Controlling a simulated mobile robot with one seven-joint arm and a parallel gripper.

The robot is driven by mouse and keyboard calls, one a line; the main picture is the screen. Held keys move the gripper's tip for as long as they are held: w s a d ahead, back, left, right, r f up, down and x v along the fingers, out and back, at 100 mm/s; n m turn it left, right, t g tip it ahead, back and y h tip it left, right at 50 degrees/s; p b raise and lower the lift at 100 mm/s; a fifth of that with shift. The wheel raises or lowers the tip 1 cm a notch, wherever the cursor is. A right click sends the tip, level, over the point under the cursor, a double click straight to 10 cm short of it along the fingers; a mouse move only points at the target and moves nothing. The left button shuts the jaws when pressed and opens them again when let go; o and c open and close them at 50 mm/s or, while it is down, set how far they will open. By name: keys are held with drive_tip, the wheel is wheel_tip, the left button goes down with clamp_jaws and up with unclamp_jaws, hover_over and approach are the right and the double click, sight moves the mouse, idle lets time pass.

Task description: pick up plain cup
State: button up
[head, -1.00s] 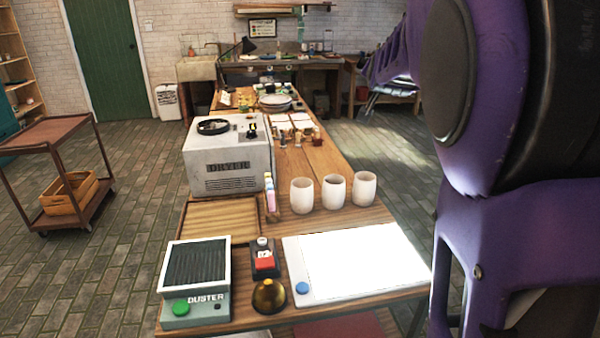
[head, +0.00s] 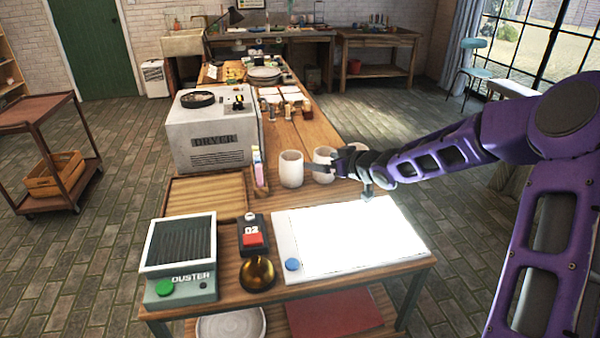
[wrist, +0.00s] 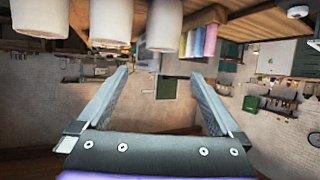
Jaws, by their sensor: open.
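Three plain white cups stand in a row on the wooden table: a left cup (head: 291,170), a middle cup (head: 320,176) and a right cup (head: 357,146), which is mostly hidden by my gripper. My gripper (head: 335,166) is open and empty, reaching in from the right in front of the middle and right cups. In the wrist view, which looks inverted, my open fingers (wrist: 161,72) point at empty space. The cups (wrist: 40,20), (wrist: 110,22), (wrist: 163,25) show along its top edge, apart from the fingers. I cannot tell which cup is meant.
Left of the cups are colored markers (head: 258,168) and the dryer (head: 212,135). In front lie a bright white panel (head: 350,240), a red-button device (head: 253,236), a brass dome (head: 258,273) and the duster (head: 180,255). Small items and plates (head: 264,73) lie farther back.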

drive_tip(key=b, duration=0.2)
approach(286, 158)
drive_tip(key=x, duration=0.5)
drive_tip(key=shift+a+b, duration=0.1)
drive_tip(key=shift+b, duration=0.2)
drive_tip(key=shift+w+a+f, duration=0.3)
drive_tip(key=shift+w, duration=0.2)
